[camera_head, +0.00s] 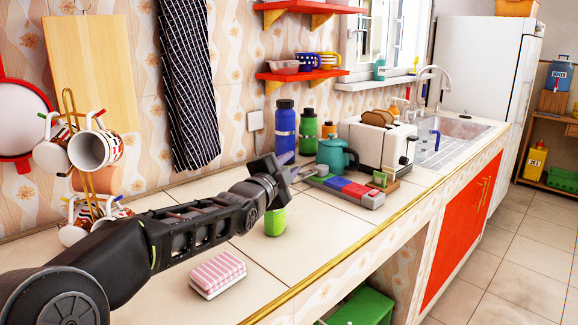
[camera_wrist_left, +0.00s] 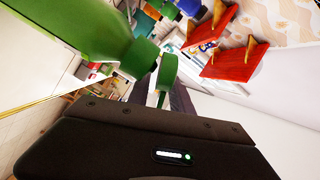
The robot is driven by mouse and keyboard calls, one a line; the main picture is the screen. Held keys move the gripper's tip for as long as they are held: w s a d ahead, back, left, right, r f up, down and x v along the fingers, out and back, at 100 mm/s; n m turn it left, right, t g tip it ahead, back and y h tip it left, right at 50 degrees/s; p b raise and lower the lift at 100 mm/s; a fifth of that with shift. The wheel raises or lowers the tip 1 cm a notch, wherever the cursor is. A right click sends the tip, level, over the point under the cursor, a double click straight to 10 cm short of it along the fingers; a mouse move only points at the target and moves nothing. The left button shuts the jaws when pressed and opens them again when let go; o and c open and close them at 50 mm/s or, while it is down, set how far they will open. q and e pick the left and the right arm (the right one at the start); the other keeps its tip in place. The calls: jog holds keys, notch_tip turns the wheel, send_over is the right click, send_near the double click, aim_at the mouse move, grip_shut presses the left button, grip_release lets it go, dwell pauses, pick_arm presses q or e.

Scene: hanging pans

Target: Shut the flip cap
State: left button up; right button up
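A green bottle (camera_head: 275,220) stands on the tiled counter, its upper part hidden behind my left gripper (camera_head: 300,172). In the left wrist view the bottle body (camera_wrist_left: 82,30) fills the upper left and appears tilted by the camera angle. Its flip cap (camera_wrist_left: 166,74) stands open, swung away from the bottle's top (camera_wrist_left: 138,57). My left gripper is close to the bottle's top, with the flip cap in front of the fingers in the wrist view. Whether the fingers touch it, or how far apart they are, is unclear. My right gripper is out of view.
A pink striped sponge (camera_head: 218,273) lies nearer on the counter. A mug rack (camera_head: 85,150) stands left.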

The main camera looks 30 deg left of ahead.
pick_arm(q)
jog(key=s, duration=0.7)
jog(key=shift+s+d+b, duration=0.4)
